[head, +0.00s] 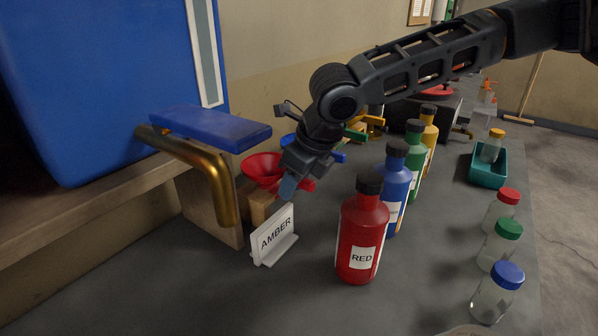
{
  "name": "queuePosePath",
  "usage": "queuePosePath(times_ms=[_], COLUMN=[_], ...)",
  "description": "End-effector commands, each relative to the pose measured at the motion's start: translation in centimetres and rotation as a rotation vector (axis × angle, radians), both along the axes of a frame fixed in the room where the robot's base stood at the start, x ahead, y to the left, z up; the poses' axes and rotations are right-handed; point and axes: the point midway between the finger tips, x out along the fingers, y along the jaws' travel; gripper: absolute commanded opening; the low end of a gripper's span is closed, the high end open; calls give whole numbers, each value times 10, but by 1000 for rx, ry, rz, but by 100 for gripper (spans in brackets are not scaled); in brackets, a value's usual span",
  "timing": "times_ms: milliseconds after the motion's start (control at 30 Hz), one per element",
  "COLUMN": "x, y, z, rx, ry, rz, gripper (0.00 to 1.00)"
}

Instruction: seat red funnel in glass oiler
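The red funnel (260,167) sits mouth up beside a wooden block, left of the middle. Red also shows just right of my gripper, perhaps the funnel's tab. My gripper (288,187) points down at the funnel's right side, with a blue-grey fingertip in front of it. The arm hides part of the funnel, and I cannot tell whether the fingers touch it or how far apart they are. No vessel is clearly the glass oiler. Clear glass bottles with red (501,208), green (498,246) and blue (491,300) caps stand along the right edge.
An AMBER sign (274,238) stands just below my gripper. A red bottle (361,240), blue bottle (394,190) and other coloured bottles form a row to the right. A teal tray (487,172) holds an orange-capped bottle. A brass pipe (215,180) and blue slab (212,128) stand left.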

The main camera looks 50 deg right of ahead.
Motion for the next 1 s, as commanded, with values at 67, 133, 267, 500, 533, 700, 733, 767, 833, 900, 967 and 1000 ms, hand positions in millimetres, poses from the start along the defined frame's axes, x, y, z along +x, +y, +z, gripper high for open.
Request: queuePosePath(times_ms=[67, 133, 267, 500, 533, 700, 733, 767, 833, 900, 967, 1000], x=[1, 2, 2, 2, 2, 2, 2, 2, 2, 2, 2, 2], y=[0, 0, 0, 0, 0, 0, 0, 0, 0, 0, 0, 0], z=[-4, -6, -6, -6, -6, -6, -6, -6, -6, -6, -5, -5], rx=[1, 1, 0, 0, 0, 0, 0, 0, 0, 0, 0, 0], ry=[1, 1, 1, 1, 1, 1, 1, 1, 1, 1, 1, 1], rz=[0, -1, 0, 0, 0, 0, 0, 0, 0, 0, 0, 0], gripper=[30, 30, 30, 17, 14, 0, 0, 0, 0, 0, 0, 0])
